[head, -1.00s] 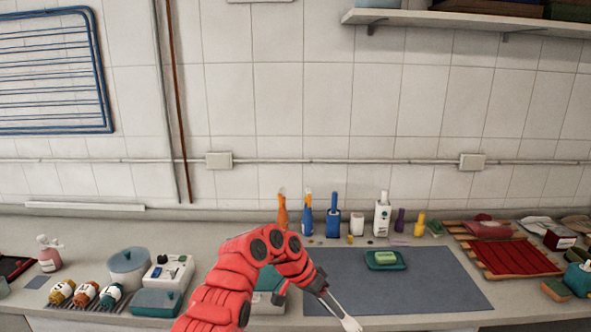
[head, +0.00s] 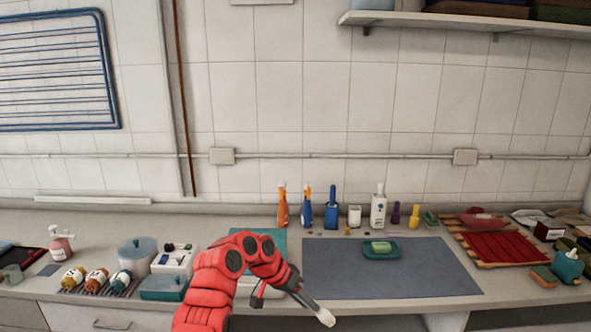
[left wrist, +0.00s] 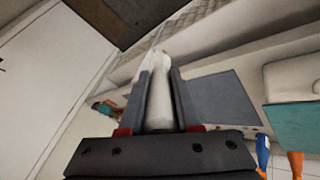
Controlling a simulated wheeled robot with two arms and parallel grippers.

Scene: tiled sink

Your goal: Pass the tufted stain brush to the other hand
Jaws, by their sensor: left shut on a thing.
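The stain brush (head: 325,317) is a pale, slim piece sticking out of my left gripper (head: 298,289) in the head view. It points down and to the right, past the front edge of the counter. In the left wrist view, the brush's pale body (left wrist: 160,100) lies between the two dark fingers of my left gripper (left wrist: 159,78), which are shut on it. The tufts cannot be made out. My right gripper is in neither view.
A grey mat (head: 430,270) covers the counter's middle, with a soap bar on a green dish (head: 381,249). Several bottles stand behind it. A red cloth (head: 500,244) lies on a wooden rack at the right.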

